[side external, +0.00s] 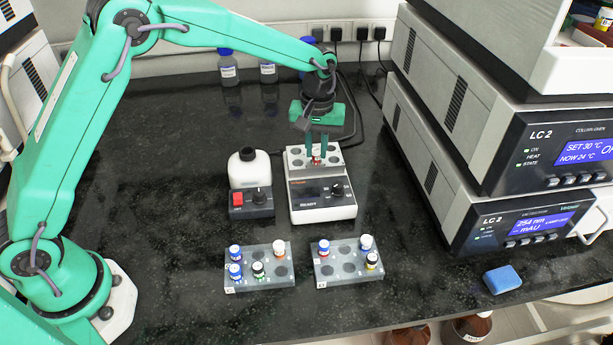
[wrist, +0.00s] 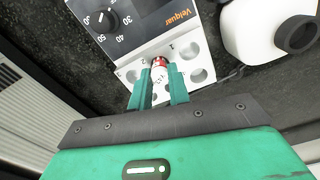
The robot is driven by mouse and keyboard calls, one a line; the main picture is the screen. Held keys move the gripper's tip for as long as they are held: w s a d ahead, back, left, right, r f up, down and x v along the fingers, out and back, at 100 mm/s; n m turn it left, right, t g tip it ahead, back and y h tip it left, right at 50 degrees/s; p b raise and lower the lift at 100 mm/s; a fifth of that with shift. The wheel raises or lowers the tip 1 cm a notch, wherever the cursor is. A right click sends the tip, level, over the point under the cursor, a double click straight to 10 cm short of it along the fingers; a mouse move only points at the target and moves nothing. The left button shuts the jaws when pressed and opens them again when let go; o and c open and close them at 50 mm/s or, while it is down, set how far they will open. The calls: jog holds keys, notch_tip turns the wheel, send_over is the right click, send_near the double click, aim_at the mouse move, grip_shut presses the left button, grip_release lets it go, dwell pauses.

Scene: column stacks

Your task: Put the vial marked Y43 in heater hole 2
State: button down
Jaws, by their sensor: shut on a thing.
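My gripper (side external: 317,152) is over the heater's pale block, its fingers pointing down. In the wrist view, my gripper (wrist: 160,72) is shut on a vial with a red and white cap (wrist: 160,63); the vial (side external: 316,160) also shows in the side view. I cannot read its marking. The heater (side external: 322,205) has a block of holes, with numbers beside the row nearest its panel. The vial is at the middle column of that row, by what looks like the 2. My fingers hide its lower part, so I cannot tell how deep it sits.
Two grey racks, the left one (side external: 260,284) and the right one (side external: 347,281), hold several capped vials in front of the heater. A blue sponge (side external: 502,279) lies at right.

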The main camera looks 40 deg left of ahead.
jog(key=shift+f, duration=0.25)
jog(key=c, duration=1.2)
grip_release()
jog(key=shift+c, duration=0.2)
jog(key=shift+o, duration=0.4)
jog(key=shift+o, duration=1.2)
jog(key=shift+r, duration=0.15)
jog(key=shift+r, duration=2.9)
